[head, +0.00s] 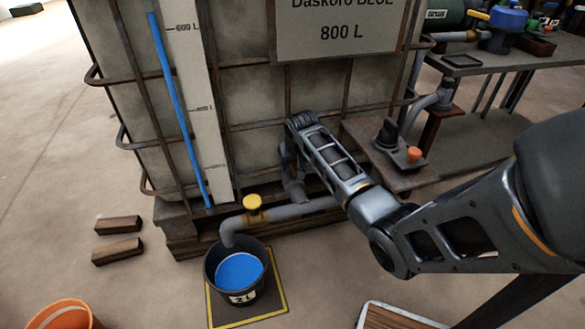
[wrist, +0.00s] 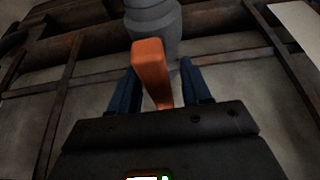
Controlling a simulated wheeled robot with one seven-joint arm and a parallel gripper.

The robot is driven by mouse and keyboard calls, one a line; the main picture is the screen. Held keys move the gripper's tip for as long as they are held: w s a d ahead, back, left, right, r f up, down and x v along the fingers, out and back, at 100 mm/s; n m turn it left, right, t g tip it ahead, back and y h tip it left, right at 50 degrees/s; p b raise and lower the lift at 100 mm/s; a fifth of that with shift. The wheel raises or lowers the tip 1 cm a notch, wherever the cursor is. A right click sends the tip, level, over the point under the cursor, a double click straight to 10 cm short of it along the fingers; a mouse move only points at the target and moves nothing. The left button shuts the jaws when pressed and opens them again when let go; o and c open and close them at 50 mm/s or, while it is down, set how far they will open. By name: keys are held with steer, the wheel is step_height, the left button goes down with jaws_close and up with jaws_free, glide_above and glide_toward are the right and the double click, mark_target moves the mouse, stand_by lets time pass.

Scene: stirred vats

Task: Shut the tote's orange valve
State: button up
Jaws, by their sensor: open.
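The tote (head: 312,92) is a pale caged tank marked 800 L. In the wrist view, its orange valve handle (wrist: 150,66) stands up between the two blue fingers of my gripper (wrist: 160,78). The fingers are open, one on each side of the handle, with a gap visible at least on the right. A grey valve body (wrist: 153,20) lies just beyond the handle. In the head view my arm reaches down to the tote's low outlet, and the arm hides the orange handle and most of my gripper.
A grey outlet pipe (head: 300,209) with a yellow valve (head: 253,203) ends over a black bucket (head: 215,277) of blue liquid marked 2 L. An orange bucket (head: 62,318) and wooden blocks (head: 118,250) stand left. A bench (head: 490,62) stands at the right.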

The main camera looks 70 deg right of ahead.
steer(key=shift+d+f, duration=0.1)
steer(key=shift+f, duration=0.15)
jaws_close()
stand_by(0.3)
